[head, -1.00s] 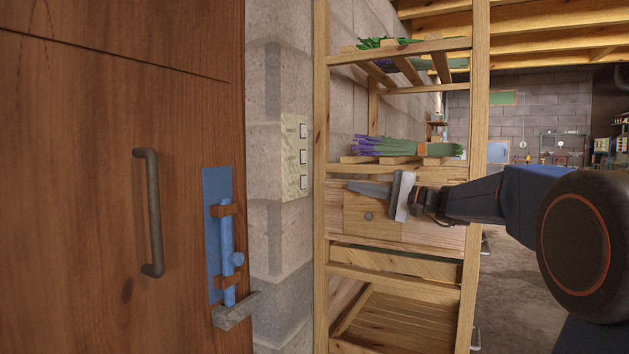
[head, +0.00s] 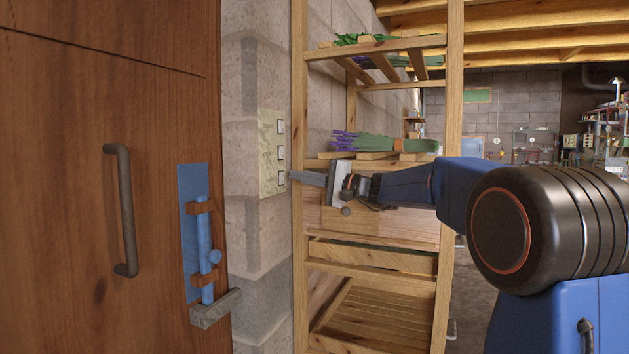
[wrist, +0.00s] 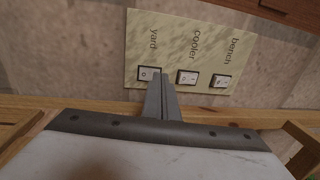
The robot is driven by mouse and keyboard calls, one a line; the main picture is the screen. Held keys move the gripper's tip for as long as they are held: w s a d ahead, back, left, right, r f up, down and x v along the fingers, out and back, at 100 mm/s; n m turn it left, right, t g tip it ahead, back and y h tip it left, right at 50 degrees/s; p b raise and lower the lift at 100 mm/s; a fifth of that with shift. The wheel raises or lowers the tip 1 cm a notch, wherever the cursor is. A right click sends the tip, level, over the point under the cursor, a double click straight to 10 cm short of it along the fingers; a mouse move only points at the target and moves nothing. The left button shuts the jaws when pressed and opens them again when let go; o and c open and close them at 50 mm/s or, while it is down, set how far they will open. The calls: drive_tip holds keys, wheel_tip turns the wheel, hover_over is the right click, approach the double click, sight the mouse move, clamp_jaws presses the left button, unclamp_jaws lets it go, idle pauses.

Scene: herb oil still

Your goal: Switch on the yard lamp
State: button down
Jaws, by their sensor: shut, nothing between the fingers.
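A pale speckled switch panel (head: 268,186) is on the block wall between the door and the drying rack. It carries three white rocker switches. In the wrist view the panel (wrist: 185,40) reads yard, cooler and bench. The yard switch (wrist: 145,74) is at the left there, and matches the lowest switch (head: 281,178) in the head view. My gripper (head: 291,175) is shut and empty. Its fingertips (wrist: 158,74) are at the right edge of the yard switch and cover part of it. I cannot tell whether they touch it. The lamp is not identifiable.
A wooden door (head: 110,230) with a dark handle (head: 127,215) and blue bolt (head: 203,235) is at the left. A wooden rack (head: 300,250) holding herb bundles (head: 380,143) stands close beside the panel, behind my arm. Open floor (head: 468,290) shows at the right.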

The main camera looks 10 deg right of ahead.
drive_tip(key=shift+x, duration=1.35)
drive_tip(key=shift+a+r, duration=0.1)
drive_tip(key=shift+a, duration=0.1)
drive_tip(key=shift+d, duration=0.1)
drive_tip(key=shift+d, duration=0.15)
drive_tip(key=r+v, duration=0.3)
drive_tip(key=v, duration=1)
drive_tip(key=shift+s+d, duration=0.25)
